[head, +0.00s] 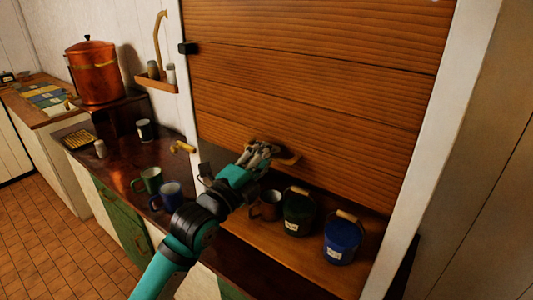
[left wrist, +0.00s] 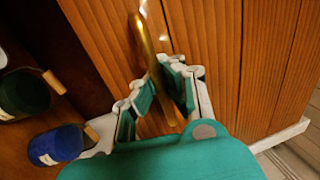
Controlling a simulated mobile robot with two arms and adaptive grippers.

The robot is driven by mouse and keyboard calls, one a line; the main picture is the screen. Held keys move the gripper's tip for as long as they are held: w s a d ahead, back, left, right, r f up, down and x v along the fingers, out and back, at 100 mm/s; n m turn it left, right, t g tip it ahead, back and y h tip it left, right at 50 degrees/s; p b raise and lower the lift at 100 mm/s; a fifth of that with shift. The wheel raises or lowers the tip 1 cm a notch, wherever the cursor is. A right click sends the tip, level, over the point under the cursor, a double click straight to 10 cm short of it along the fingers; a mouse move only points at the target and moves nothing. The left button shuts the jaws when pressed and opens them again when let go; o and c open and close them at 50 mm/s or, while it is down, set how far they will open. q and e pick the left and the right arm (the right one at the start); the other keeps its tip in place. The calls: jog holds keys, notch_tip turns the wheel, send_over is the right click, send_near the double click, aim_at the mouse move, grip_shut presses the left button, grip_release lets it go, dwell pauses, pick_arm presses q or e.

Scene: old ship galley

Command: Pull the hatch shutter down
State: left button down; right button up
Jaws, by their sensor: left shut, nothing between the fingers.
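The hatch shutter (head: 310,90) is made of wide brown wooden slats. It is partly down, with an open gap between its lower edge and the shelf. Its brass handle (head: 288,158) is low on the shutter, partly hidden by my left gripper (head: 258,154). In the left wrist view the handle (left wrist: 148,45) runs as a bar up to the fingers of my left gripper (left wrist: 158,92). The gripper is shut with nothing held, right at the handle; I cannot tell whether they touch. My right gripper is not in view.
Under the shutter stand a brown mug (head: 267,205), a green canister (head: 298,213) and a blue canister (head: 341,238). A green mug (head: 148,181) and a blue mug (head: 170,195) stand on the dark counter at left. A copper pot (head: 94,72) is behind.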

pick_arm(q)
notch_tip(320, 180, down, 32)
jog(key=b, duration=1.9)
jog(key=shift+r, duration=0.2)
jog(key=shift+f+b, duration=0.35)
jog(key=shift+f, duration=0.2)
jog(key=shift+f, duration=0.15)
jog(key=c, duration=1.4)
grip_release()
jog(key=shift+a, duration=0.15)
jog(key=shift+r, duration=0.2)
jog(key=shift+s, duration=0.15)
jog(key=v, duration=1.1)
jog(key=shift+s+a+f, duration=0.1)
jog(key=shift+s+a, duration=0.15)
jog(key=shift+a, duration=0.05)
